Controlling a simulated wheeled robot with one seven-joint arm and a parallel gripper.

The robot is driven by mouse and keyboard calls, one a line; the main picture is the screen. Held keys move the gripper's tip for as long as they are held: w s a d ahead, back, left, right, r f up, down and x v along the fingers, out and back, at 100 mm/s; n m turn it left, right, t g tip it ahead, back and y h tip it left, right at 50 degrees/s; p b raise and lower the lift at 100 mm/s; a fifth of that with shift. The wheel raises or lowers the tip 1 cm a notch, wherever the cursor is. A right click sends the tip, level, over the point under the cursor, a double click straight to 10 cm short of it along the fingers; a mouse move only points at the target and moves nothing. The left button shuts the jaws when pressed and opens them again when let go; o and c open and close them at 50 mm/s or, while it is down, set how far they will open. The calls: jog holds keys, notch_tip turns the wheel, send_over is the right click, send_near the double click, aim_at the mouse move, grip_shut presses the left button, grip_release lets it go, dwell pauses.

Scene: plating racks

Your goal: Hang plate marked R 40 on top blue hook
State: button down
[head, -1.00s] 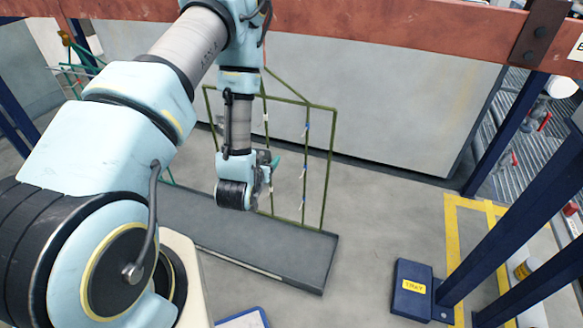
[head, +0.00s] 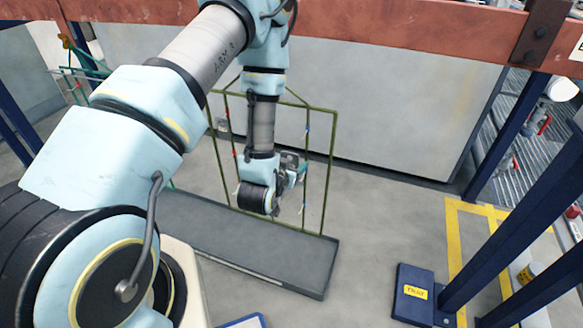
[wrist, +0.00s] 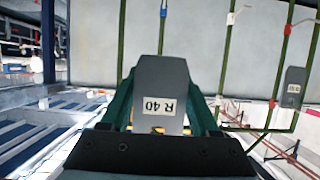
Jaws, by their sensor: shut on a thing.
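A grey plate (wrist: 160,75) with a white R 40 label, upside down in the wrist view, sits between the green fingers of my gripper (wrist: 162,92). My gripper is shut on it. In the head view my gripper (head: 291,172) is in front of the green wire rack (head: 333,150); the plate is not clear there. A blue hook (wrist: 164,9) shows on a rack bar just beyond the plate's end in the wrist view. The plate appears apart from it; whether this is the top blue hook, I cannot tell. A blue mark (head: 308,128) also shows on the rack in the head view.
Another labelled grey plate (wrist: 293,88) hangs on the rack at right in the wrist view. Red hooks (wrist: 287,29) and white hooks (wrist: 231,17) are nearby. A dark tray (head: 270,262) lies beneath the rack. Blue posts (head: 530,190) stand at right.

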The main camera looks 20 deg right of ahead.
jog(key=w+d+b, duration=0.1)
jog(key=w+d, duration=0.4)
jog(key=shift+w+f, duration=0.2)
jog(key=shift+w, duration=0.05)
jog(key=shift+w+d+b, duration=0.4)
jog(key=shift+b, duration=0.05)
dwell(1.0)
jog(key=shift+w+d, duration=0.25)
jog(key=shift+w+d, duration=0.1)
jog(key=shift+w+d+f+b, duration=0.55)
jog(key=shift+f+b, duration=0.1)
jog(key=shift+b, duration=0.4)
dwell(0.6)
jog(key=shift+c, duration=0.2)
grip_release()
jog(key=shift+a, duration=0.1)
